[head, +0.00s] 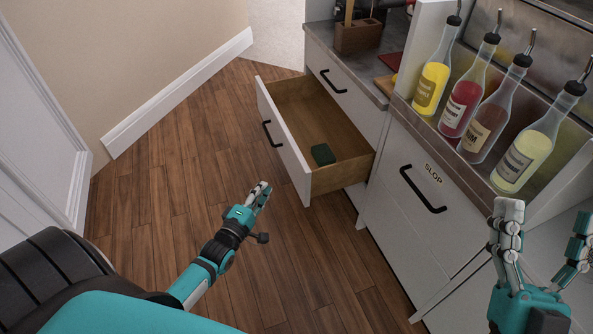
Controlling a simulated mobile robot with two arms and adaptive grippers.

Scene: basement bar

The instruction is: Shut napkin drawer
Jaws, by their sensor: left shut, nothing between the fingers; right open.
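The open drawer (285,157) sticks out from the white cabinet at the middle of the head view. It has a white front with a black handle (271,134) and a wooden inside. A small dark green block (323,154) lies in it near the front right corner. My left gripper (262,188) is shut and empty, in front of the drawer and a little left of its right front corner, apart from it as far as I can see. My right gripper (545,228) is open and empty at the lower right, beside the bar counter.
Another closed drawer (345,88) with a black handle sits above the open one. A closed front labelled SLOP (412,205) is to the right. Several syrup bottles (468,100) stand in a rail above it. The wooden floor (165,215) at left is clear up to the wall.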

